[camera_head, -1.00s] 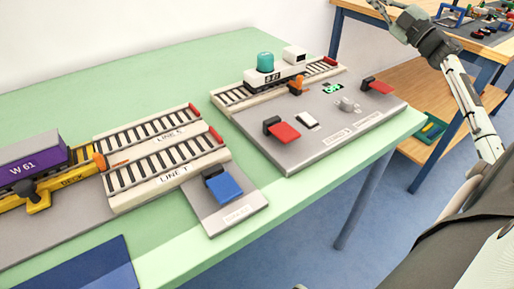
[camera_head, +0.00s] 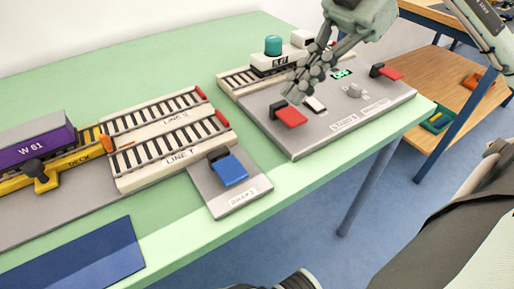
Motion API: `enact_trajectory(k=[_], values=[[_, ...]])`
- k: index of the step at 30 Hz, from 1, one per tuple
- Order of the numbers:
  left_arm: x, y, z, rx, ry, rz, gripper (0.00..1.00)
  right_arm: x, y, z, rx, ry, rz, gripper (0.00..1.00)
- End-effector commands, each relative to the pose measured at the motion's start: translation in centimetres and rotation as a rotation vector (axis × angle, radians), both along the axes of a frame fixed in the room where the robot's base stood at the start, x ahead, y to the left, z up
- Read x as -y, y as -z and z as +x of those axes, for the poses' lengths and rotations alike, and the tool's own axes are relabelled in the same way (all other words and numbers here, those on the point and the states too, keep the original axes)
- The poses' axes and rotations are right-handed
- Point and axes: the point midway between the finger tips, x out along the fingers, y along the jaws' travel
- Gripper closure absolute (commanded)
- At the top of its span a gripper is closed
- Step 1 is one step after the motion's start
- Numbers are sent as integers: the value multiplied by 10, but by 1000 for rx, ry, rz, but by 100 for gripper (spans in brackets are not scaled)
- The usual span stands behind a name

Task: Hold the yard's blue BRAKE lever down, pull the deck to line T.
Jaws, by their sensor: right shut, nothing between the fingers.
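The blue BRAKE lever (camera_head: 229,171) sits on its own grey plate (camera_head: 232,201) near the front edge of the green table. The yellow deck (camera_head: 75,160) stands at the left and carries a purple wagon (camera_head: 34,147) marked W 61. A dark knob (camera_head: 40,173) is on the deck's front side. Line T (camera_head: 181,156) lies to the right of the deck, in front of the other line (camera_head: 160,123). My right gripper (camera_head: 292,93) is shut and empty above the grey panel's left red lever, up and right of the blue lever. My left gripper is out of view.
The grey panel (camera_head: 350,138) at the right has red levers (camera_head: 291,116), a small green display (camera_head: 342,74) and a white engine (camera_head: 270,64) on track behind. A dark blue mat (camera_head: 80,255) lies at front left. Another table with a wooden shelf (camera_head: 455,95) stands at right.

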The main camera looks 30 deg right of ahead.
Motion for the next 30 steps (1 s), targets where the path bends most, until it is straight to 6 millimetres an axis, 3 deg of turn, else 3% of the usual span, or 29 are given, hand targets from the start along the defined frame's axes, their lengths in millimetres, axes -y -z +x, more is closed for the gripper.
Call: enact_trajectory(k=[14, 27, 30], values=[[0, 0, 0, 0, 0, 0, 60, -9, 9, -1, -3, -1, 1, 100], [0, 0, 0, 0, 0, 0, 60, -73, 71, 0, 1, -2, 4, 100], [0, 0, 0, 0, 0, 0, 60, -72, 88, 0, -4, 1, 6, 100]])
